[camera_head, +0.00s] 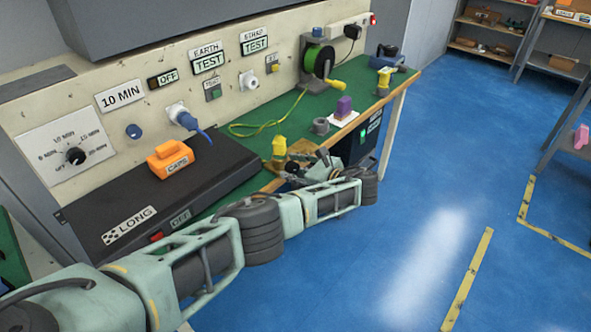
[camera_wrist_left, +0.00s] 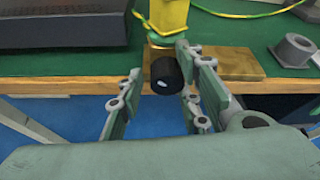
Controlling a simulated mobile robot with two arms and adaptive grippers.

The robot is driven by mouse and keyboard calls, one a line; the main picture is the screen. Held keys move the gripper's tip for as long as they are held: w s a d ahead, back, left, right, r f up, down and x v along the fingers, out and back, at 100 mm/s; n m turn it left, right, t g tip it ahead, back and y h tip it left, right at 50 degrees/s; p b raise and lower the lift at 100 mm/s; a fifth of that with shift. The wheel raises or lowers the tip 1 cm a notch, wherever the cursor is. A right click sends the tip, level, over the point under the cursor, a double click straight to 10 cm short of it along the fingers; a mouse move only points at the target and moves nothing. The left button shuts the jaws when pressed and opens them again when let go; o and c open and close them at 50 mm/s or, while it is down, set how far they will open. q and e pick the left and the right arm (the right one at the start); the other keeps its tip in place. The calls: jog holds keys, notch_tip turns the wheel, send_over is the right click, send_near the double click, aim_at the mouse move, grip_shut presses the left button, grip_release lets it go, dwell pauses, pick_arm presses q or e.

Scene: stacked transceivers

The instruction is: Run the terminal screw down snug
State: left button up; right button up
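My left gripper (camera_head: 298,171) is at the front edge of the green bench. In the left wrist view its two fingers (camera_wrist_left: 160,70) stand apart, so it is open. A black round knob (camera_wrist_left: 166,74) shows between the fingers, nearer the right one; I cannot tell whether they touch it. Behind it a yellow upright piece (camera_wrist_left: 168,15) stands by a brass-coloured block (camera_wrist_left: 232,64) on the bench edge. The yellow piece also shows in the head view (camera_head: 279,146). I cannot make out a terminal screw for certain. My right gripper is not in view.
A grey ring-shaped part (camera_wrist_left: 295,49) sits right of the block. A yellow-green wire (camera_head: 262,126) runs across the bench (camera_head: 235,149). A black unit (camera_head: 105,205) with an orange block (camera_head: 170,158) lies left; a purple block (camera_head: 344,106) stands right.

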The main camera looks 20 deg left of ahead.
pick_arm(q)
jog(key=shift+o, duration=0.5)
jog(key=shift+s+f, duration=0.15)
jog(key=shift+s, duration=0.05)
jog(key=shift+w, duration=0.1)
jog(key=shift+d, duration=0.25)
jog(key=v, duration=1.1)
jog(key=shift+r, duration=0.35)
jog(key=shift+d+f, duration=0.1)
jog(key=shift+d, duration=0.05)
jog(key=shift+c, duration=0.2)
